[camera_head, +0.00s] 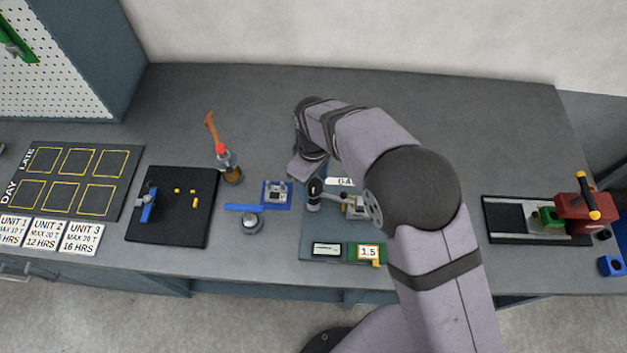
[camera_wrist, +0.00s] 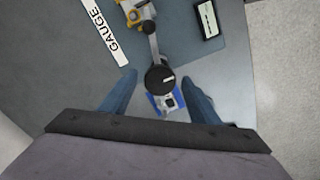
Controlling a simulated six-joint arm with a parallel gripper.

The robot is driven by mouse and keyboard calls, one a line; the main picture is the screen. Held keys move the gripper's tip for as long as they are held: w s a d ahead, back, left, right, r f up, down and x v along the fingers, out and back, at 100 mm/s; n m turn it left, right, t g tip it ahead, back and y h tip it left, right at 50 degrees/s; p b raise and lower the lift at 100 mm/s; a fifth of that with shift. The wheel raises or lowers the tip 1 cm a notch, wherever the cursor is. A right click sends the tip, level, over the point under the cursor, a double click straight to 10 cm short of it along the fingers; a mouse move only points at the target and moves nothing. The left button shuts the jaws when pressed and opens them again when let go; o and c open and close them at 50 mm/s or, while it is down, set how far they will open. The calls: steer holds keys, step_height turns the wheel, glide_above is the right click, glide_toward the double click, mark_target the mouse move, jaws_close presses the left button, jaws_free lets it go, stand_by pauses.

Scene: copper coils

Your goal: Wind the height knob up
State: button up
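A round dark knob (camera_wrist: 161,79) with a white mark on top shows in the middle of the wrist view; I take it as the height knob, though no label on it is readable. In the head view the knob (camera_head: 314,194) sits at the left end of the gauge (camera_head: 352,206), joined to it by a metal arm. My gripper (camera_wrist: 161,84) is open, with one bluish finger on each side of the knob and a visible gap to both. How far above the knob the fingertips are I cannot tell. The head view shows the gripper body, but not its fingertips clearly.
The gauge plate (camera_head: 310,226) carries a small display (camera_head: 327,249) and a 1.5 card (camera_head: 369,252) at its front. A red machine (camera_head: 582,213) stands far right.

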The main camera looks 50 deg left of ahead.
steer(key=shift+r+p, duration=2.4)
steer(key=shift+r, duration=1.15)
steer(key=shift+w+a+m, duration=0.1)
steer(key=shift+a+m, duration=0.25)
steer(key=shift+m, duration=0.45)
steer(key=s+d+f+m+g+h, duration=0.1)
steer(key=s+d+f+m, duration=0.15)
steer(key=d, duration=0.55)
steer(key=s+d+f+m+h, duration=0.1)
steer(key=s+d+f+m, duration=0.15)
steer(key=d, duration=0.45)
steer(key=w+d+r+m+b, duration=0.1)
steer(key=w+d+m+b, duration=0.1)
steer(key=d, duration=0.9)
steer(key=w+d+r+m+y+b, duration=0.1)
steer(key=w+d+r+m+b, duration=0.1)
steer(key=d+m, duration=0.5)
steer(key=w+d+r+m+t+y+b, duration=0.1)
steer(key=w+d+m+b, duration=0.3)
steer(key=d, duration=1.1)
steer(key=shift+w+d+r+m, duration=0.25)
steer(key=shift+w+m, duration=0.15)
steer(key=shift+w, duration=0.5)
